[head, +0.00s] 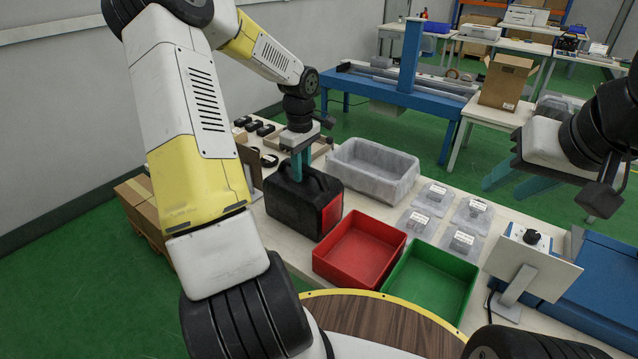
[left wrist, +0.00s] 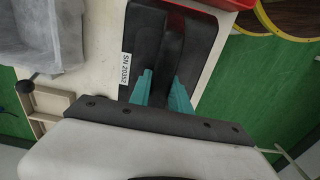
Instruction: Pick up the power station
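The power station (head: 296,205) is a black box with a red end face and a top carry handle. It appears to rest on the table, left of the red bin. My left gripper (head: 301,168) points down from above, its teal fingers close together at the handle. In the left wrist view, the handle of the power station (left wrist: 176,45) runs between the fingertips (left wrist: 160,80), and the gripper looks shut on it. A white serial label is beside it. My right gripper (head: 515,178) is open and empty at the right.
A red bin (head: 360,249) and a green bin (head: 432,285) stand right of the power station. A grey tub (head: 372,171) is behind. Several clear trays and a small stand (head: 530,265) are further right. Small black items lie at the table's back left.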

